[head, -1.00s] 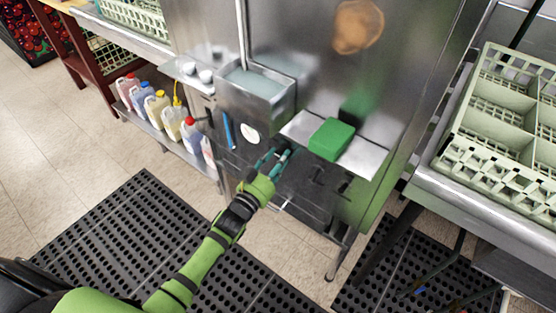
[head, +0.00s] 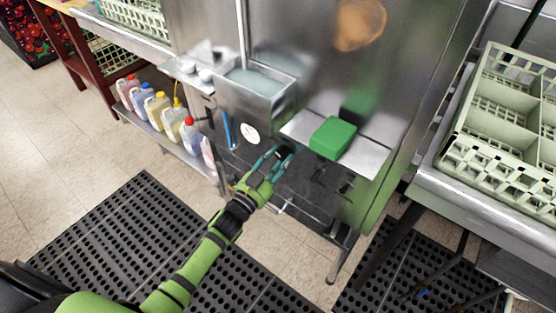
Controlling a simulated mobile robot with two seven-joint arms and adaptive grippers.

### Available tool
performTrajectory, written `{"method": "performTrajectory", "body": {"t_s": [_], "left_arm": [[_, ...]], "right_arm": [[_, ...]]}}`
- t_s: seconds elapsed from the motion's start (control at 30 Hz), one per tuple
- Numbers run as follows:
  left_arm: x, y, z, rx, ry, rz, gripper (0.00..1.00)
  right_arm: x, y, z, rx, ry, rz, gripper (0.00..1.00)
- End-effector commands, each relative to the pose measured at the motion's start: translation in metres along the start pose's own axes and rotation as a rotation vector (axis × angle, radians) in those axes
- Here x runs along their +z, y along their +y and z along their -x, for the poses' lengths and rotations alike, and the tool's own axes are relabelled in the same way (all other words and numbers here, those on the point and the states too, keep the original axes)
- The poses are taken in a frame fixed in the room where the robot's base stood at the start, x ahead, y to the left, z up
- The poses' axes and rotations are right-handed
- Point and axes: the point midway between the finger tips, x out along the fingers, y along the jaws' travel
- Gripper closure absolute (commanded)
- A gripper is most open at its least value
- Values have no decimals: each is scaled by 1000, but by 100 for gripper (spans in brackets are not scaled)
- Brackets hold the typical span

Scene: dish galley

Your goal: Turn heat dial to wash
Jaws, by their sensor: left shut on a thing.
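The heat dial (head: 285,151) is a small dark knob on the dark lower panel (head: 310,184) of the steel dish machine. It sits just below the left end of a steel ledge. My left gripper (head: 279,157), with teal fingers on a green arm, reaches up to it from below. Its two fingers are on either side of the knob and shut on it. The knob's markings and pointing direction are too small to read. My right gripper is out of view.
A green block (head: 332,138) rests on the steel ledge (head: 368,157) right above the dial. A steel basin (head: 256,92) and a round white gauge (head: 250,134) are to the left. Several jugs (head: 157,107) line a low shelf. A rack (head: 500,150) stands at right.

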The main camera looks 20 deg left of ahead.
Motion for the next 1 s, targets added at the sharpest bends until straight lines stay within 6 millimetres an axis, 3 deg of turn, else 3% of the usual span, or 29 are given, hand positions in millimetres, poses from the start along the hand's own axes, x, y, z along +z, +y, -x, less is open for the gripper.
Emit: {"method": "performTrajectory", "body": {"t_s": [0.33,0.37,0.4,0.43,0.77,0.87,1.0], "left_arm": [[5,2,2,5,-13,-2,94],[5,2,2,5,-13,-2,57],[5,2,2,5,-13,-2,41],[5,2,2,5,-12,-2,37],[2,0,2,2,-5,-1,37],[2,1,9,2,-6,-1,37],[3,1,33,4,-8,-2,37]], "right_arm": [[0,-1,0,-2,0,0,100],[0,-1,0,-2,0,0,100],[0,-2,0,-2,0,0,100],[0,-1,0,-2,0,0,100],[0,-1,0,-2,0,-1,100],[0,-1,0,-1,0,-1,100],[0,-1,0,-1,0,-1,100]]}}
